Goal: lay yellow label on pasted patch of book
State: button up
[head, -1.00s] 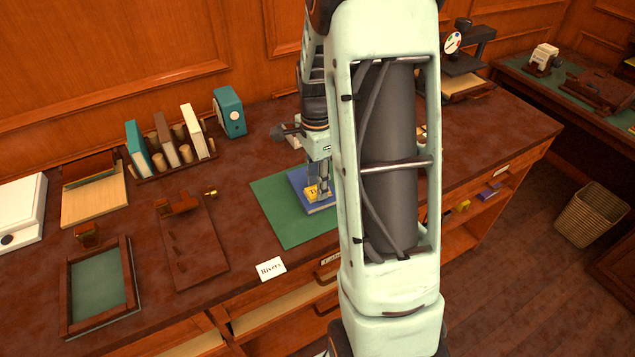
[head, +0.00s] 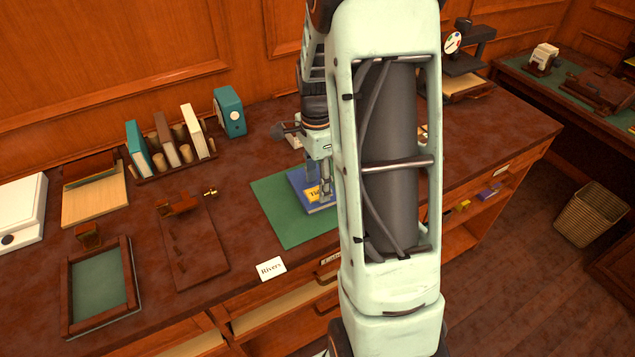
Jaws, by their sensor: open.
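The blue book (head: 299,181) lies on the green mat (head: 279,218), partly hidden behind my arm. The yellow label (head: 312,193) with dark lettering is on the book's top face, partly covered by a finger. My gripper (head: 319,186) is open just above the book, with its fingertips close to the label. I cannot tell whether the fingers touch it. The pasted patch cannot be made out; the label or my arm may hide it.
A white card reading "Rivers" (head: 271,269) lies at the desk's front edge. A book rack (head: 176,169), a teal box (head: 230,111), a brown board (head: 190,245) and a framed green tray (head: 101,281) stand to the left.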

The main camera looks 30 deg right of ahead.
aim_at(317, 192)
notch_tip(317, 192, up, 12)
jog(key=shift+w, duration=0.15)
dwell(0.6)
